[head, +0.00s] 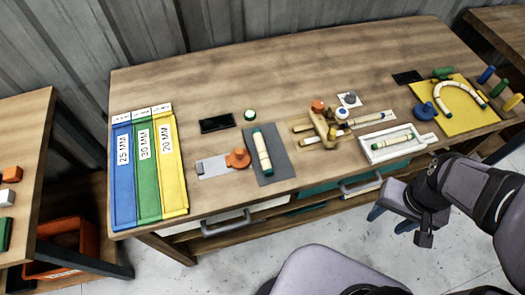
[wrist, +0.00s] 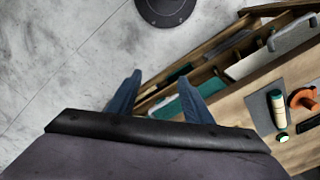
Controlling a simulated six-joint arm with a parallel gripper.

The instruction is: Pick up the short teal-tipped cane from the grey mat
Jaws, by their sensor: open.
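The short cane (head: 262,152) is pale with dark bands and a dark green-teal tip at its near end. It lies on the grey mat (head: 282,167), roughly lengthwise, at the middle of the bench. In the wrist view the cane (wrist: 278,110) and mat (wrist: 258,105) show at the right edge. My gripper (head: 390,220) is open and empty, in front of the bench and right of the mat, well apart from the cane. Its two blue fingers also show in the wrist view (wrist: 159,78), with floor and bench drawers beyond them.
A wooden jig (head: 322,127) and a white tray (head: 372,155) with another green-tipped cane stand to the right. Drawer handles (head: 226,224) stick out in front.

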